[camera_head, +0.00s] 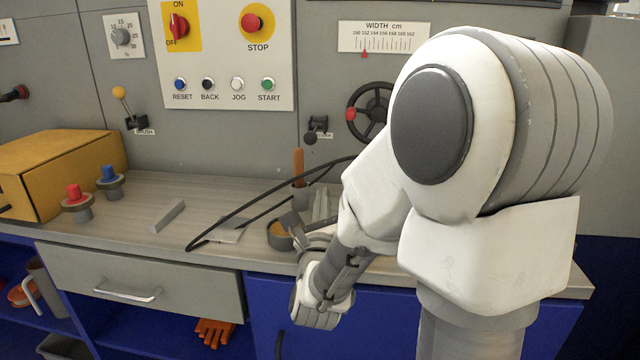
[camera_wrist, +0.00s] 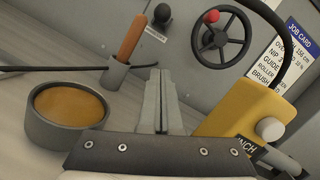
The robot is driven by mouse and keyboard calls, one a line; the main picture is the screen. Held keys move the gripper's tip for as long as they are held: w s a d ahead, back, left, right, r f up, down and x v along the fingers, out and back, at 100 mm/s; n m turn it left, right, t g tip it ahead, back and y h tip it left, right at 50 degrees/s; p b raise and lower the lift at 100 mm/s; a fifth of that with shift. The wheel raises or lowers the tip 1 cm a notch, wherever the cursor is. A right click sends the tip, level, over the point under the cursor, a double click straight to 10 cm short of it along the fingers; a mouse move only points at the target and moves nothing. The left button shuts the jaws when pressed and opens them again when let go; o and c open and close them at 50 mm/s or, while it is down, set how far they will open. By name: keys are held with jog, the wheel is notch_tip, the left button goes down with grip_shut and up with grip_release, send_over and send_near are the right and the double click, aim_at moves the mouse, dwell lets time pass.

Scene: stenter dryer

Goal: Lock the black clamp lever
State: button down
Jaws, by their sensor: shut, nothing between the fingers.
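The black clamp lever (camera_head: 312,132) is on the grey panel, left of the handwheel, with its round black knob hanging low at the front. It also shows at the top of the wrist view (camera_wrist: 161,15). My gripper (camera_head: 320,192) is low over the worktop, below the lever and well apart from it. In the wrist view its two pale fingers (camera_wrist: 160,74) are together with nothing between them, and they point toward the panel. The lever's small label is too blurred to read.
A handwheel (camera_head: 370,110) with a red knob is right of the lever. An orange-handled tool (camera_head: 298,165) stands in a holder left of my fingers. A round pot (camera_wrist: 66,107), a black cable (camera_head: 240,207) and a yellow block (camera_wrist: 240,109) are close by.

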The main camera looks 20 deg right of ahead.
aim_at(313, 134)
jog(key=shift+p+x, duration=0.95)
jog(key=shift+p, duration=1.65)
jog(key=w+d+r, duration=0.2)
jog(key=w+r, duration=0.2)
jog(key=w, duration=0.3)
jog(key=shift+w+r+b, duration=0.3)
jog(key=shift+r+b, duration=0.05)
jog(key=shift+r, duration=0.05)
jog(key=shift+r, duration=0.15)
jog(key=shift+r+p, duration=0.25)
jog(key=shift+p, duration=0.55)
